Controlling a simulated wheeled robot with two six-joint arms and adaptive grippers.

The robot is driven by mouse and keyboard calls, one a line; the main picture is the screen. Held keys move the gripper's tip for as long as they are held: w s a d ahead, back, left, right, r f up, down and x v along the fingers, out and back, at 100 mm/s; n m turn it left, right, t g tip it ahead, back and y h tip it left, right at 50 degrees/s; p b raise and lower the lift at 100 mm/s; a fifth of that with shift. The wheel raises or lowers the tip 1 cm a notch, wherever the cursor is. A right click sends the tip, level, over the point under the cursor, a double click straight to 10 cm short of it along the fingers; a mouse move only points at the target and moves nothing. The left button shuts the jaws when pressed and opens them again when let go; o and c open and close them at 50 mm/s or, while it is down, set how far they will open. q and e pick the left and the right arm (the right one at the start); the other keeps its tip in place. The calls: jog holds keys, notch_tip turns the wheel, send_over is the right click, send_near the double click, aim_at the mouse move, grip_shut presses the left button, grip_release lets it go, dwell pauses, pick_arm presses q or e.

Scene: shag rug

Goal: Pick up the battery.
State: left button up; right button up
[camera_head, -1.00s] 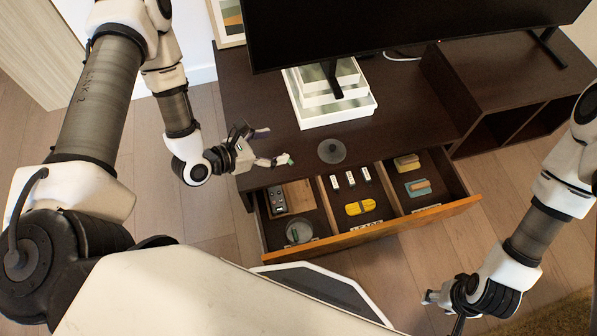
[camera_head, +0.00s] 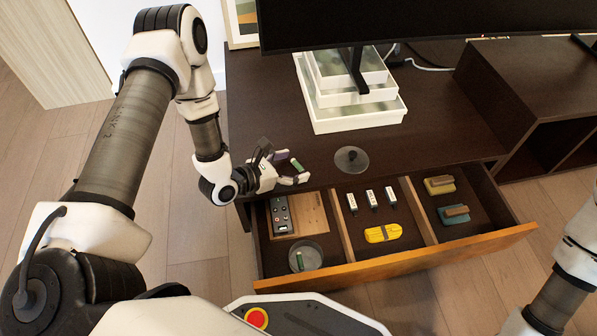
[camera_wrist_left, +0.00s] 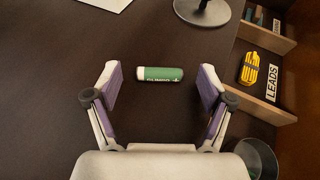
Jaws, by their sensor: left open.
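The battery (camera_wrist_left: 160,74) is a green cylinder with pale ends, lying on the dark cabinet top in the left wrist view. It lies crosswise between the two finger tips, with a gap on each side. In the head view the battery (camera_head: 297,165) is small and green, close to the cabinet's front left edge. My left gripper (camera_head: 287,169) is open and empty around it; its purple-padded fingers also show in the left wrist view (camera_wrist_left: 160,82). I cannot tell its exact height above the top. My right gripper is outside the head view; only part of that arm shows at lower right.
A round dark-based stand (camera_head: 352,160) sits right of the battery. White stacked trays (camera_head: 360,116) stand behind, under the monitor (camera_head: 400,20). The open drawer (camera_head: 440,252) below holds a round cup (camera_head: 306,268), a remote-like device (camera_head: 280,216), a yellow bundle (camera_head: 382,234) and several small blocks.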

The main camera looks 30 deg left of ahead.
pick_arm(q)
jog(key=c, duration=1)
jog(key=shift+o, duration=0.2)
jog(key=shift+r, duration=0.15)
